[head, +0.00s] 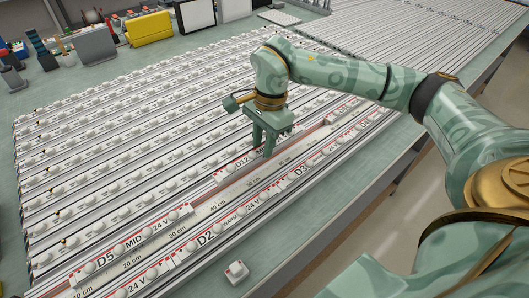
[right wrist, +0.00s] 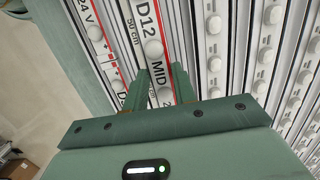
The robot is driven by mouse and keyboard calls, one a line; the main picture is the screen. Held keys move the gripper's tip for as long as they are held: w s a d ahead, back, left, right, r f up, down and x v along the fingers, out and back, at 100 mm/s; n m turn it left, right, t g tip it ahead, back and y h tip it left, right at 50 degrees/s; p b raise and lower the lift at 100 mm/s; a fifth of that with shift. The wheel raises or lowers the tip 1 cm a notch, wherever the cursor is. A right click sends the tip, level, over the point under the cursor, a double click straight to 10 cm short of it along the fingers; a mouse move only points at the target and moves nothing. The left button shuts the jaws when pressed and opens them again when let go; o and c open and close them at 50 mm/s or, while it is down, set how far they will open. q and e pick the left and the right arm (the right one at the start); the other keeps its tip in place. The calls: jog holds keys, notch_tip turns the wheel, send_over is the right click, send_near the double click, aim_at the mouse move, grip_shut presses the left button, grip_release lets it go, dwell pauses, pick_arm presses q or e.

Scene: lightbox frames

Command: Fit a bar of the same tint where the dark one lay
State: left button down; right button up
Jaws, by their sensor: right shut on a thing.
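A white light bar labelled D12 MID (head: 236,163) with round lenses and red label edges lies under my right gripper (head: 266,150). The right gripper's fingers are shut on this bar near the MID label, as the right wrist view also shows for the bar (right wrist: 150,40) and the gripper (right wrist: 158,85). I cannot tell whether the bar is lifted off the frame. A D5 MID 24 V bar (head: 128,246) lies at the lower left. A D2 24 V bar (head: 218,233) and a D3 bar (head: 300,170) lie along the near edge. My left gripper is out of view.
A strip with centimetre marks (head: 217,206) runs between the near rows. Many rows of lens bars (head: 130,150) fill the frame behind. A small white block (head: 237,271) sits on the bare green table edge. A yellow box (head: 149,29) and tools stand at the back left.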

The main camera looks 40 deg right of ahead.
jog(key=shift+d+f, duration=0.2)
jog(key=shift+f, duration=0.05)
jog(key=f, duration=0.1)
jog(key=f+b, duration=0.1)
jog(key=f, duration=0.1)
jog(key=shift+w+d+f+b, duration=0.1)
jog(key=shift+d+f+b, duration=0.15)
jog(key=shift+f+b, duration=0.1)
grip_shut()
jog(key=shift+r, duration=0.1)
jog(key=o, duration=1.1)
grip_release()
jog(key=shift+c, duration=0.2)
jog(key=r+p, duration=0.1)
jog(key=r, duration=0.3)
jog(key=d+r+p, duration=0.1)
jog(key=r, duration=0.3)
jog(key=r+p, duration=0.1)
jog(key=r, duration=0.3)
jog(key=shift+d+p, duration=0.35)
jog(key=shift+p, duration=0.05)
